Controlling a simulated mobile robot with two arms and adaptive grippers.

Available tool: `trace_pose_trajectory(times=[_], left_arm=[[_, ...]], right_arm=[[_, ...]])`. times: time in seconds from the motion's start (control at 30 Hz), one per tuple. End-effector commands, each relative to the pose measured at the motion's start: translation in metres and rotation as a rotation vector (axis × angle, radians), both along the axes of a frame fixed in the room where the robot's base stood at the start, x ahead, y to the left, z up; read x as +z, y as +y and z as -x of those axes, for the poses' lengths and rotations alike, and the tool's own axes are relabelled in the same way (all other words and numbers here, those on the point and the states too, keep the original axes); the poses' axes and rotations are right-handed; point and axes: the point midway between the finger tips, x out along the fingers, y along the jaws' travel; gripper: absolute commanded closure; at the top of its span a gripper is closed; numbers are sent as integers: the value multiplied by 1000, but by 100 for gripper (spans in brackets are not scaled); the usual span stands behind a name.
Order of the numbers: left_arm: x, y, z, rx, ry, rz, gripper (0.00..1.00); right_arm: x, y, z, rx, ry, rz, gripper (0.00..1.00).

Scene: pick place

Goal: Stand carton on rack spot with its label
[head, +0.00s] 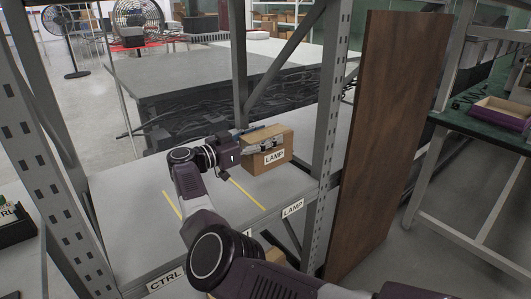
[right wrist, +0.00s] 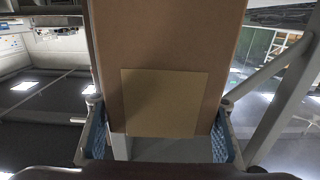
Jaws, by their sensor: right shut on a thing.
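A brown carton (head: 258,162) with a white LAMP label on its front is upright at the right part of the grey rack shelf (head: 140,200). It lies behind the LAMP tag (head: 292,208) on the shelf's front edge. I cannot tell whether its base touches the shelf. My right gripper (head: 262,138) is shut on the carton near its top. In the right wrist view the carton (right wrist: 170,45) fills the space between the blue-padded fingers (right wrist: 158,140), with a tan square patch on its facing side. My left gripper is not in view.
Yellow lines (head: 247,194) divide the shelf. A CTRL tag (head: 165,281) marks the left spot, which looks empty. Perforated grey posts (head: 327,130) frame the rack, and a brown board (head: 385,140) stands right of it. My arm hides part of the middle spot.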

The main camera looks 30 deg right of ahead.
Motion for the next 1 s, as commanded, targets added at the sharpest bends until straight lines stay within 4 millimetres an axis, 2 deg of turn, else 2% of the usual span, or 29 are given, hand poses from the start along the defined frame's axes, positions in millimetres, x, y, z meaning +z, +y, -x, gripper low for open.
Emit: trace_pose_trajectory(times=[0.17, 0.23, 0.4, 0.77, 0.8, 0.93, 1.0], left_arm=[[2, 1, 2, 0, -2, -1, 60], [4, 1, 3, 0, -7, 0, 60], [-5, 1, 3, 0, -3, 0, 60], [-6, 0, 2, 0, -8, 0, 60], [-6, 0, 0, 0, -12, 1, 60], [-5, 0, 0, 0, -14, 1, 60], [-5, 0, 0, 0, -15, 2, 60]], right_arm=[[-10, 0, 0, 1, 0, 4, 86], [-21, 0, 0, 0, 0, 4, 86], [-43, 0, 0, 0, 0, 4, 86], [-46, 0, 0, 0, -2, 3, 86], [-48, 0, 0, 0, 0, 0, 46], [-48, 0, 0, 0, 0, 0, 32], [-47, 0, 0, 0, 0, 0, 30]])
